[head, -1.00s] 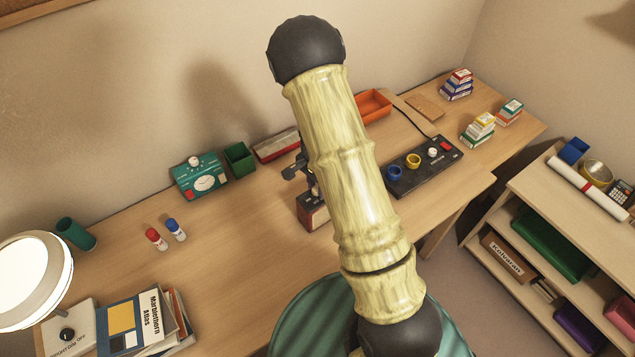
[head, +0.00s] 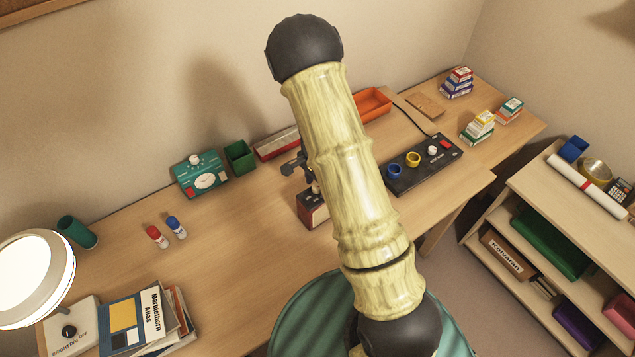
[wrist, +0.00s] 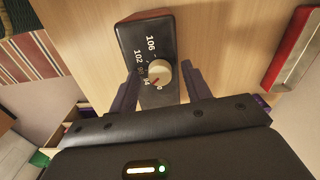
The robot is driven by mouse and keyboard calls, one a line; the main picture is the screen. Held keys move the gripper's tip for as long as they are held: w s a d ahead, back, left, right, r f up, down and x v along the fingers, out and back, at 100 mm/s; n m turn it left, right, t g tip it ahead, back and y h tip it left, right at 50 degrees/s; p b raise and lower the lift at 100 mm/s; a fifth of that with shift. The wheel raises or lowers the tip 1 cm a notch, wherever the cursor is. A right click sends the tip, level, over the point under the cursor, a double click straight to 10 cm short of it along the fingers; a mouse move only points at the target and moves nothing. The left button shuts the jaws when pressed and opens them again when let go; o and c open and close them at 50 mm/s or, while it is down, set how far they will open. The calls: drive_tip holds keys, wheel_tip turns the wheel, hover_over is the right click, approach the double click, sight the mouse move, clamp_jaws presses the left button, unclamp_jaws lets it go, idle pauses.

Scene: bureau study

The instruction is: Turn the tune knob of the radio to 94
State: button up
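The radio (head: 312,211) is a small box with a dark top and a reddish front, standing on the desk left of my arm. In the wrist view its black dial face (wrist: 146,28) shows the numbers 106 and 102, with smaller ones partly hidden lower down. The cream tune knob (wrist: 161,72) has a reddish mark at its lower left, near the low numbers; the exact reading is unclear. My gripper (wrist: 160,71) is open, one finger on each side of the knob with visible gaps. In the head view my gripper (head: 293,167) is partly hidden behind my arm.
A black panel (head: 424,166) with several knobs lies right of my arm. A green device with a dial (head: 201,178), a green box (head: 239,158) and a red-and-grey case (head: 277,143) stand along the wall.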

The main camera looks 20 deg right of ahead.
drive_tip(key=shift+r, duration=0.1)
wheel_tip(320, 180, up, 17)
drive_tip(key=shift+b, duration=0.3)
idle(0.6)
drive_tip(key=s+r+n+t, duration=0.2)
drive_tip(key=s+n, duration=1.1)
drive_tip(key=s, duration=0.2)
drive_tip(key=shift+a+r+t, duration=0.2)
drive_tip(key=shift+t, duration=0.1)
idle(0.4)
